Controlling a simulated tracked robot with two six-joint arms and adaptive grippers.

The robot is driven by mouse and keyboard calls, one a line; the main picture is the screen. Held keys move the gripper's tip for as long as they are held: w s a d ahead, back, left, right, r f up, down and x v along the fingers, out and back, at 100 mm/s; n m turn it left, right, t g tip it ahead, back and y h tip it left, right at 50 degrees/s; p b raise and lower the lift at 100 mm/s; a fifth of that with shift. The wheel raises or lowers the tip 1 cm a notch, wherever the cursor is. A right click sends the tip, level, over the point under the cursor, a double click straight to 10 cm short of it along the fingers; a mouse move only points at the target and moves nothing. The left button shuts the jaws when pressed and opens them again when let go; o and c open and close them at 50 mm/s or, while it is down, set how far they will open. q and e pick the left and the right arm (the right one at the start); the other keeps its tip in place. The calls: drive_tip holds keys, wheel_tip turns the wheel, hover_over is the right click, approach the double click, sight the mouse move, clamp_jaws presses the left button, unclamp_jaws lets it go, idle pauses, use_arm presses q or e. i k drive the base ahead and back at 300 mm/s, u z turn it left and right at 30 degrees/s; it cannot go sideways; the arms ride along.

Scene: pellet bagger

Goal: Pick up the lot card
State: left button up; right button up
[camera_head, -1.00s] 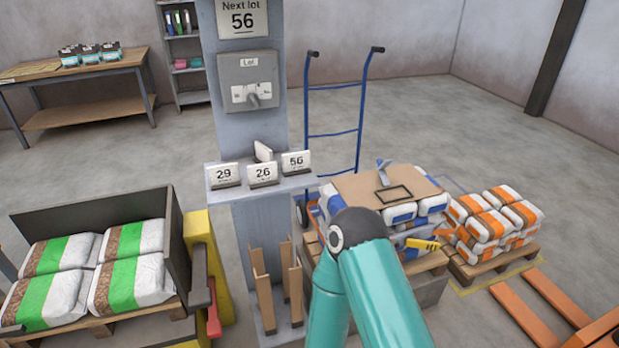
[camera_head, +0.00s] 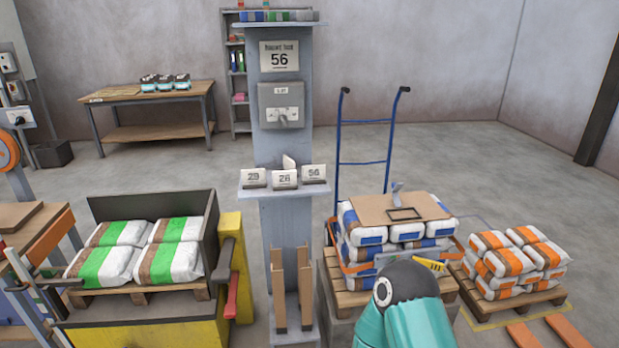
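Three white lot cards stand in a row on the grey post's small shelf (camera_head: 262,193). The left card reads 29 (camera_head: 253,178), the middle card 26 (camera_head: 284,179) and the right card 56 (camera_head: 313,174). A tilted white piece (camera_head: 289,162) stands behind the middle card. A sign above (camera_head: 279,56) shows 56. Below it is a grey box marked Lot (camera_head: 281,104) with a lever. My teal arm comes in at the bottom, right of the post, well below the cards.
Orange-banded bags (camera_head: 513,262) sit on a pallet at right. Blue-marked bags (camera_head: 408,232) with a cardboard sheet (camera_head: 385,206) are stacked nearer the post. A blue hand truck (camera_head: 364,122) stands behind. Green-striped bags (camera_head: 120,264) lie in a yellow-sided bay at left.

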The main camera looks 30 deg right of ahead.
sight(311, 175)
drive_tip(key=u, duration=0.1)
drive_tip(key=i, duration=1.9)
drive_tip(key=z, duration=0.9)
drive_tip(key=k, duration=0.8)
drive_tip(key=z, duration=0.15)
drive_tip(key=i, duration=0.85)
drive_tip(key=u, duration=0.05)
